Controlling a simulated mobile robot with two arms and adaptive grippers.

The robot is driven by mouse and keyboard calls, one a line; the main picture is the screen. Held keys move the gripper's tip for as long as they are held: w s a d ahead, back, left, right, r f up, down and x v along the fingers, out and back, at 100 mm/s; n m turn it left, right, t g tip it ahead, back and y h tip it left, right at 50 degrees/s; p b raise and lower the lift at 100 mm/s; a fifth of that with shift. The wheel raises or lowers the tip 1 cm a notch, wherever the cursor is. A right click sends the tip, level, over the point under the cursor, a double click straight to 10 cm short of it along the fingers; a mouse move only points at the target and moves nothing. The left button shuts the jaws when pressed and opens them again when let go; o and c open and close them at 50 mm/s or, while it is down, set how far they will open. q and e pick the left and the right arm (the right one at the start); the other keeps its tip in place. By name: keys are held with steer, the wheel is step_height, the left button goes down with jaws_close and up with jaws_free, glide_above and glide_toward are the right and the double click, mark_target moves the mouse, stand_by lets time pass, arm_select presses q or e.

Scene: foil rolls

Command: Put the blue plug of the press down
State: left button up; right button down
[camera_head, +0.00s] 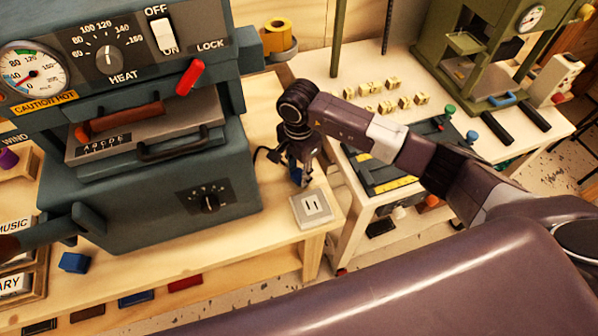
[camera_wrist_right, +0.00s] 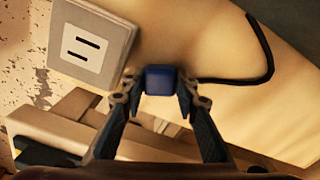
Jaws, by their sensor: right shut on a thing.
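My right gripper (camera_head: 301,178) points down over the table at the right side of the teal press (camera_head: 150,215). In the right wrist view its two fingers (camera_wrist_right: 160,90) are shut on the blue plug (camera_wrist_right: 160,80), which sits between the fingertips. In the head view the fingers mostly hide the plug. A black cable (camera_wrist_right: 266,60) curves over the wood nearby. I cannot tell whether the plug touches the table. The grey socket plate with two slots (camera_head: 312,207) is beside the gripper and empty; it also shows in the right wrist view (camera_wrist_right: 92,42).
The wooden table (camera_head: 262,240) ends close to the socket plate. A white table (camera_head: 350,75) with letter blocks and a green press (camera_head: 490,60) is at the right. A blue block (camera_head: 74,262) lies at front left.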

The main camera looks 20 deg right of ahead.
mark_target(299, 174)
steer(key=shift+f+b, duration=0.35)
steer(key=shift+f, duration=0.05)
steer(key=c, duration=1.5)
jaws_free()
steer(key=shift+r+p, duration=0.5)
steer(key=shift+p, duration=0.1)
steer(key=shift+r+p, duration=0.45)
steer(key=shift+p, duration=0.05)
step_height(299, 174, up, 11)
steer(key=b, duration=0.3)
steer(key=shift+r, duration=0.2)
